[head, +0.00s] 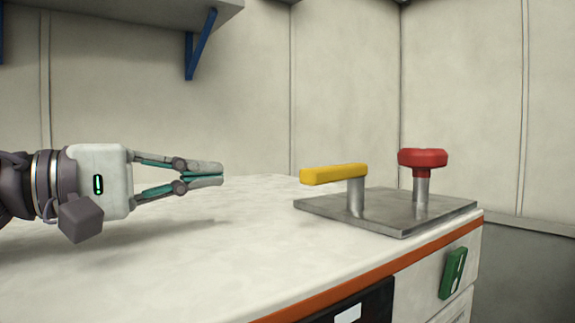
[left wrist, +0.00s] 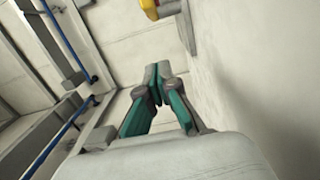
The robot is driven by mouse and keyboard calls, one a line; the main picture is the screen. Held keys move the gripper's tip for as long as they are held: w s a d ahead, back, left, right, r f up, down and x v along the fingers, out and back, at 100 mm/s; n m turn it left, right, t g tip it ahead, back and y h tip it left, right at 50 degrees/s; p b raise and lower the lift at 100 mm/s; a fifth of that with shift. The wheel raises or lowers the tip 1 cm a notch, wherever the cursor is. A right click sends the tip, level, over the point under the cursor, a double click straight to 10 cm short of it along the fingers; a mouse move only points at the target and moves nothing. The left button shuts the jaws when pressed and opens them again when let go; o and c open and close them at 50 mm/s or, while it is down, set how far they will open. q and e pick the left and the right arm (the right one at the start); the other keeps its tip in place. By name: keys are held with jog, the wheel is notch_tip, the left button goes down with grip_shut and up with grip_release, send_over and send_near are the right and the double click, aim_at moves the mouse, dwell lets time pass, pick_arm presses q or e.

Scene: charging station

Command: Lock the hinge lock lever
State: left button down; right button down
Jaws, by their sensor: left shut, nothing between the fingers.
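The hinge lock lever has a yellow handle (head: 334,174) on a short grey post, standing on a metal plate (head: 388,223) on the counter. The handle lies level and its free end points left, towards my left gripper. My left gripper (head: 222,174) is shut and empty, above the counter to the left of the handle, with a clear gap between them. In the left wrist view the shut fingertips (left wrist: 157,70) show, and part of the yellow handle (left wrist: 149,8) shows at the top edge. My right gripper is not in view.
A red knob (head: 422,158) on a grey post stands on the same plate, right of the lever. The white counter (head: 190,270) is bare left of the plate. A green handle (head: 453,273) is on the counter's front. A shelf (head: 150,12) with blue brackets hangs on the wall.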

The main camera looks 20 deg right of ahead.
pick_arm(q)
jog(key=p+x, duration=0.1)
jog(key=x, duration=0.2)
jog(key=p+x, duration=0.2)
jog(key=x, duration=0.1)
jog(key=p+x, duration=0.2)
jog(key=x, duration=0.1)
jog(key=shift+s+d+r, duration=0.15)
jog(key=shift+s+r, duration=0.05)
jog(key=shift+s, duration=0.05)
jog(key=shift+s+d+f+p, duration=0.1)
jog(key=shift+s+d+p, duration=0.15)
jog(key=shift+s+p, duration=0.2)
jog(key=shift+s+d+f+p, duration=0.1)
jog(key=shift+s+d+p, duration=0.2)
jog(key=shift+s, duration=0.95)
jog(key=shift+w+d+f, duration=0.1)
jog(key=shift+w+d, duration=0.05)
jog(key=shift+w, duration=0.05)
